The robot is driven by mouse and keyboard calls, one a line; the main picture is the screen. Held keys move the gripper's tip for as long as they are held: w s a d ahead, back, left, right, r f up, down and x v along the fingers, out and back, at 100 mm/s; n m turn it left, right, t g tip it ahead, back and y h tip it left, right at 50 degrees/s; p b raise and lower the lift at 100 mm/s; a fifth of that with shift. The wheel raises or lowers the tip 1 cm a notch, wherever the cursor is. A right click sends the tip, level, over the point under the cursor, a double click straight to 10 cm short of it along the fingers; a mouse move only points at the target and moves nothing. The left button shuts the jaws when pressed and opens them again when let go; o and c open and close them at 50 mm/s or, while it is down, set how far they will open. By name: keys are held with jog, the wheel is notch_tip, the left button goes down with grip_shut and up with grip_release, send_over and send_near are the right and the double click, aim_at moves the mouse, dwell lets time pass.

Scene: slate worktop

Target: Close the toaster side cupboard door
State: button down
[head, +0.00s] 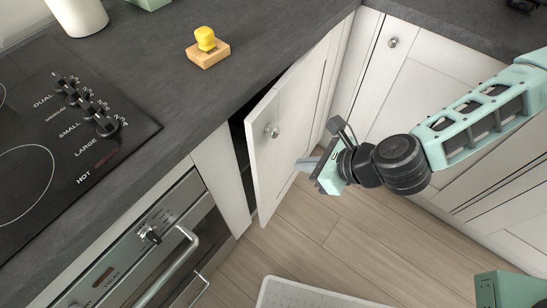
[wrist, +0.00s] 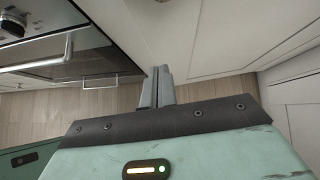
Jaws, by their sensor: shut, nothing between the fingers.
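A white cupboard door (head: 285,135) with a round metal knob stands partly open under the worktop, beside the oven. A dark gap shows between its near edge and the cabinet frame. My gripper (head: 308,164) is shut and empty, on the outer side of this door. In the wrist view its fingertips (wrist: 157,78) are together, close to a pale panel (wrist: 190,35); whether they touch it I cannot tell. No toaster is clearly recognisable.
The oven (head: 135,255) with its bar handle is at the lower left, below a black hob (head: 60,140). A yellow-topped wooden block (head: 207,48) sits on the worktop. Another closed white cupboard door (head: 425,85) is at right. A pale mat (head: 310,293) lies on the wooden floor.

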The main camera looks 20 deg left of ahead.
aim_at(263, 158)
jog(key=a+f, duration=0.1)
jog(key=a, duration=0.1)
jog(key=w+a+f, duration=0.1)
jog(key=a, duration=0.1)
jog(key=w+a+f, duration=0.1)
jog(key=a+f, duration=0.1)
jog(key=a, duration=0.1)
jog(key=shift+a, duration=0.1)
jog(key=shift+w+a, duration=0.1)
jog(key=shift+a, duration=0.3)
